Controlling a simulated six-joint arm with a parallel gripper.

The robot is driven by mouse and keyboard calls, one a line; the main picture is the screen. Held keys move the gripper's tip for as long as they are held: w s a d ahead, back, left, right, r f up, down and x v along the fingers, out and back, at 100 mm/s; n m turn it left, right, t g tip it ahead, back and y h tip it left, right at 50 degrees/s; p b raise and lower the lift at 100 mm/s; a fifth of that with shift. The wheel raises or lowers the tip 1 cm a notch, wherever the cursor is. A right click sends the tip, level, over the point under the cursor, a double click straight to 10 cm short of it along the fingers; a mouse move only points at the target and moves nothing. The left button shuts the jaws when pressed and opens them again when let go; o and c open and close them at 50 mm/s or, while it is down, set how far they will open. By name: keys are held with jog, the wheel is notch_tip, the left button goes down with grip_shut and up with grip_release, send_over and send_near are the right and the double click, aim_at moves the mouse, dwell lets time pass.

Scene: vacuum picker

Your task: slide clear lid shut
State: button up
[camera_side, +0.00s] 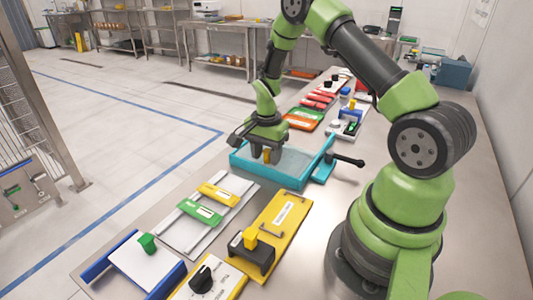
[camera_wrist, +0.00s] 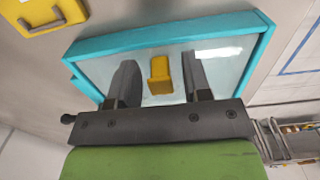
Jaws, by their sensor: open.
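A teal-framed box (camera_side: 292,181) stands on the bench in the side view, and its teal rim (camera_wrist: 172,30) fills the upper middle of the wrist view. A clear lid (camera_wrist: 222,56) lies within the rim; how far it covers the box is hard to tell. A yellow handle (camera_wrist: 160,72) stands up from the lid, and it also shows in the side view (camera_side: 267,157). My gripper (camera_wrist: 160,82) is open, with one finger on each side of the handle and a visible gap to both. In the side view my gripper (camera_side: 266,154) points down at the box.
A black lever (camera_side: 346,160) sticks out right of the box. In front are a yellow panel (camera_side: 272,238) and a white rail board (camera_side: 180,232) with yellow and green sliders. Red and green items (camera_side: 305,118) lie behind. Bare bench shows right of the yellow panel.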

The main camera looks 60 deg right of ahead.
notch_tip(320, 180, up, 10)
jog(key=shift+f, duration=0.1)
dwell(0.4)
jog(key=s+a+r+n+t, duration=0.2)
jog(key=a+r+n, duration=0.3)
jog(key=r, duration=0.4)
jog(key=s+a+r+n+t+y, duration=0.1)
jog(key=s+a+r+n+t, duration=0.1)
jog(key=s+a+r+n, duration=0.2)
jog(key=s+a+r+n+t+y, duration=0.1)
jog(key=s+a+r+n+t, duration=0.2)
jog(key=s+a, duration=0.4)
jog(key=s+r+n, duration=0.1)
jog(key=s+n, duration=0.1)
jog(key=s, duration=0.1)
jog(key=shift+a+r, duration=0.3)
jog(key=shift+a, duration=0.05)
jog(key=shift+s, duration=0.1)
